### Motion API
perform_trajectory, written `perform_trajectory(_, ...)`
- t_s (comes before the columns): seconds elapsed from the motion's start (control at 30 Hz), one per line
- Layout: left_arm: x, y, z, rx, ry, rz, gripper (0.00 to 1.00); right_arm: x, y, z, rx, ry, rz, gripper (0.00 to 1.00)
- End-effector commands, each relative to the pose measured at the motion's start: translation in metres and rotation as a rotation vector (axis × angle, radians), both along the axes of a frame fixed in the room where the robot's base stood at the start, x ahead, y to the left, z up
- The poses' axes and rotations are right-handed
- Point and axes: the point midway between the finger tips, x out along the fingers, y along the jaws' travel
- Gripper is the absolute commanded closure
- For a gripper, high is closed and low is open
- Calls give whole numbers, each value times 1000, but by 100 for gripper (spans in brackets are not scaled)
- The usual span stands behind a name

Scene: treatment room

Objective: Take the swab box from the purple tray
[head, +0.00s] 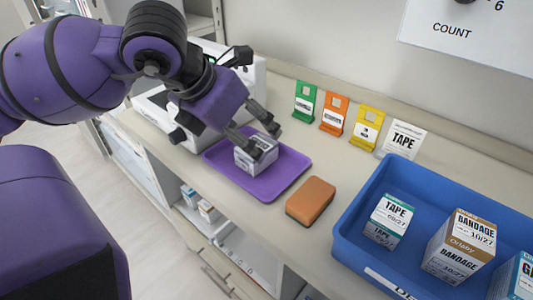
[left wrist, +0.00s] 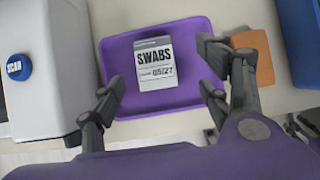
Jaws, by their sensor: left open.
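The swab box (head: 257,157), white and grey with a printed label, sits on the purple tray (head: 272,187) on the counter. In the left wrist view the swab box (left wrist: 156,62) reads SWABS 05/27 and lies near the middle of the purple tray (left wrist: 122,48). My left gripper (head: 262,140) is open over the tray, its fingers close above the box in the head view. In the left wrist view the left gripper's fingers (left wrist: 160,105) are spread wide, one on each side of the box, with gaps between. My right gripper is not in view.
An orange-brown block (head: 311,201) lies right of the tray. A blue bin (head: 345,232) holds a tape box (head: 389,221) and a bandage box (head: 459,247). A white machine with a blue SCAN button (left wrist: 19,67) stands left of the tray. Colored stands (head: 333,115) line the back.

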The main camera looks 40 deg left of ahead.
Motion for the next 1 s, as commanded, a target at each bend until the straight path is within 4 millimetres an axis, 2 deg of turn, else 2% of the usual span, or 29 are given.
perform_trajectory(0.27,15,3,-23,23,-6,6,30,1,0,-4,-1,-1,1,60)
perform_trajectory(0.5,31,5,-55,24,-5,3,30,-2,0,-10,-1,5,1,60)
perform_trajectory(0.6,36,5,-63,21,-6,4,30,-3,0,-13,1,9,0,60)
perform_trajectory(0.87,38,4,-64,18,-7,4,30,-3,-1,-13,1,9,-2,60)
perform_trajectory(1.0,38,4,-64,18,-7,4,46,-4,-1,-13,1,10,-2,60)
